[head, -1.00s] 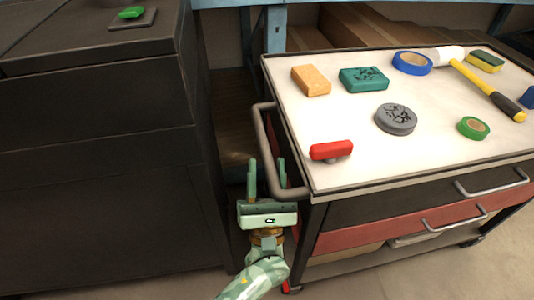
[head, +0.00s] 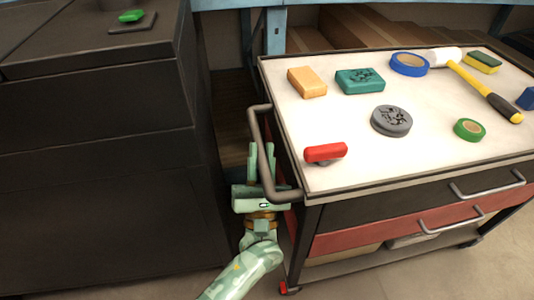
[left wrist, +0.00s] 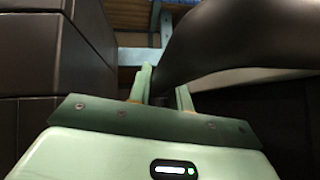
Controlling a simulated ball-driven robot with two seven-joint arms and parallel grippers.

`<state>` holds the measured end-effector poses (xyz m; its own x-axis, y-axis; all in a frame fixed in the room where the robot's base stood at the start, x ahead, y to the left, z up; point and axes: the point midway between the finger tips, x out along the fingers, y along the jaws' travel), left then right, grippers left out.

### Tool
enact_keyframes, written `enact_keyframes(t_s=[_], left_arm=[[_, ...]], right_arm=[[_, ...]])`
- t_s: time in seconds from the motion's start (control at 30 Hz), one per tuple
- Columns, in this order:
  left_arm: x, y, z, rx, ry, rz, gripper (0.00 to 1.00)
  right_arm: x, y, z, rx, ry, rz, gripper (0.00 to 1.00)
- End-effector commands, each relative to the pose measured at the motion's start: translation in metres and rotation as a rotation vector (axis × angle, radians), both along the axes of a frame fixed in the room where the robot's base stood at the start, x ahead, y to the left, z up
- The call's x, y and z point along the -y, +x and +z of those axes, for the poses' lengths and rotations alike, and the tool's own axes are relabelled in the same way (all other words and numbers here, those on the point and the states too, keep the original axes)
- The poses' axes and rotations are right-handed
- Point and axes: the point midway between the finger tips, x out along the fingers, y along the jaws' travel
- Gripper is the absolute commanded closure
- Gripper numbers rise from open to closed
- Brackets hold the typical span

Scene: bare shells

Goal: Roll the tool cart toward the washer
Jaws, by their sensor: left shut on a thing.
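The tool cart (head: 350,180) stands at the right in the head view, with a pale top, dark and red drawers and a grey bar handle (head: 258,130) on its left end. My left gripper (head: 261,162) is shut on this handle, which passes between its fingers. In the left wrist view a large dark curved bar, likely the handle (left wrist: 230,45), runs close to the fingers (left wrist: 164,85). A black boxy unit (head: 95,150) stands left of the cart with a narrow gap between; I cannot tell whether it is the washer. My right gripper is not in view.
On the cart top lie a red-handled item (head: 325,152), an orange block (head: 307,82), a teal block (head: 360,81), a grey disc (head: 391,121), tape rolls and a hammer (head: 485,90). A blue frame (head: 276,30) stands behind. Bare floor shows in front.

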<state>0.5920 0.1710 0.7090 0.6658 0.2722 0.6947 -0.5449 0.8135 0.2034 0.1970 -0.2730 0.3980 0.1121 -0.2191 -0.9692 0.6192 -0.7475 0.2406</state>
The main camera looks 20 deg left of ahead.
Motion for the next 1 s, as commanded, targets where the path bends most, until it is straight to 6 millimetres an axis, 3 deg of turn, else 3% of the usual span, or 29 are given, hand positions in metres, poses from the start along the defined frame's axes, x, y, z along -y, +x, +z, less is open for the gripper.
enact_keyframes(t_s=[0.1, 0.4, 0.43, 0.5, 0.83, 1.0], left_arm=[[-0.018, -0.012, 0.001, 0.000, -0.006, 0.006, 1.00], [-0.023, -0.014, -0.003, -0.003, -0.011, 0.008, 1.00], [-0.023, -0.014, -0.004, -0.003, -0.011, 0.008, 0.77], [-0.022, -0.014, -0.003, -0.003, -0.011, 0.008, 0.59], [-0.020, -0.015, -0.004, -0.003, -0.007, 0.006, 0.59], [-0.014, -0.030, -0.020, -0.006, -0.008, 0.004, 0.59]], right_arm=[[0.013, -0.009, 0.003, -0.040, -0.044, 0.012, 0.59], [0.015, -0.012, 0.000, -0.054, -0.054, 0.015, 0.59], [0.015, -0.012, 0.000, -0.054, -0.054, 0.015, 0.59], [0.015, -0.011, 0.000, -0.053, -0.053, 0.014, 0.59], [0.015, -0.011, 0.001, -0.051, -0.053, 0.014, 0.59], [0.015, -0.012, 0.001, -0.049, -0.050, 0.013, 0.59]])
